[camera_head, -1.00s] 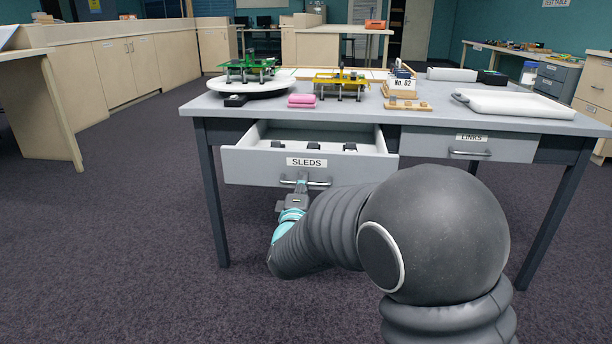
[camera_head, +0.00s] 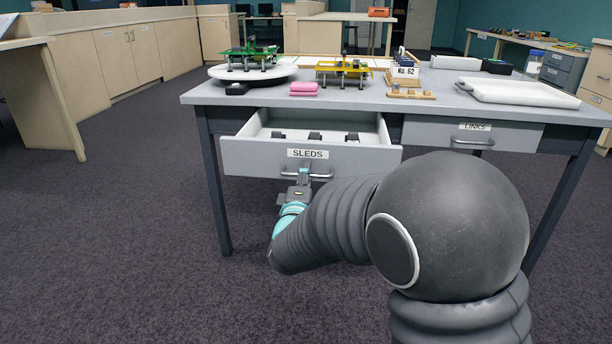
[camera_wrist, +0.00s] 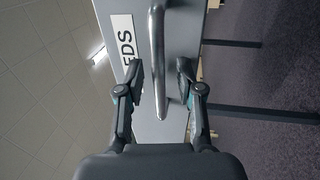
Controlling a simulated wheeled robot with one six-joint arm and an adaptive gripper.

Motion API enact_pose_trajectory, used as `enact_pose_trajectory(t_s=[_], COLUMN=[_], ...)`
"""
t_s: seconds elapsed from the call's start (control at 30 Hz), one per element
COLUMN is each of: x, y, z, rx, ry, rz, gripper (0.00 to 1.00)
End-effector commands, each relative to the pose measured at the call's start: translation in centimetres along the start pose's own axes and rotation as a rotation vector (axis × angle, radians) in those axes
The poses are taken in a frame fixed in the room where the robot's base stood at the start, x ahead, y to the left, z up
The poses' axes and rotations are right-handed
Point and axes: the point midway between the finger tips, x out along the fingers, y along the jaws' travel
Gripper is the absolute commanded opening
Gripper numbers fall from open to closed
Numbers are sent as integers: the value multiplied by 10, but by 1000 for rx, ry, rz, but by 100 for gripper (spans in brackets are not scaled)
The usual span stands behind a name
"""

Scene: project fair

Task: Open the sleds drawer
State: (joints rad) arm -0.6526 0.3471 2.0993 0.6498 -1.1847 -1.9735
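The sleds drawer (camera_head: 255,158) is pulled well out of the left side of the grey table. Its front carries a white SLEDS label and a metal bar handle (camera_head: 322,176). Three small dark pieces show inside it. My gripper (camera_head: 304,173) is at the left part of the handle, in front of the drawer. In the wrist view, my gripper's (camera_wrist: 159,68) fingers stand apart on either side of the handle (camera_wrist: 157,45), with visible gaps between bar and fingers. Part of the label shows beside the bar.
The grey table (camera_head: 440,110) bears a white turntable (camera_head: 253,76) with a green model, a yellow model (camera_head: 343,72), a pink block (camera_head: 304,89) and a white tray (camera_head: 525,94). The links drawer (camera_head: 490,136) on the right is shut. Carpet is clear left of the table.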

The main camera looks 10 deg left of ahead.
Motion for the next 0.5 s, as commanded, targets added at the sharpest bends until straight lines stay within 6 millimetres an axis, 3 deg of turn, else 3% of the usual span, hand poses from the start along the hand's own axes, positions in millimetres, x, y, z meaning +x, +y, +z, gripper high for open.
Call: enact_pose_trajectory(t_s=[0.17, 0.5], x=[-9, -71], y=[1, 0], z=[-2, -2], rx=[1, -1], ry=[4, 5], rz=[1, -1], gripper=[37, 37])
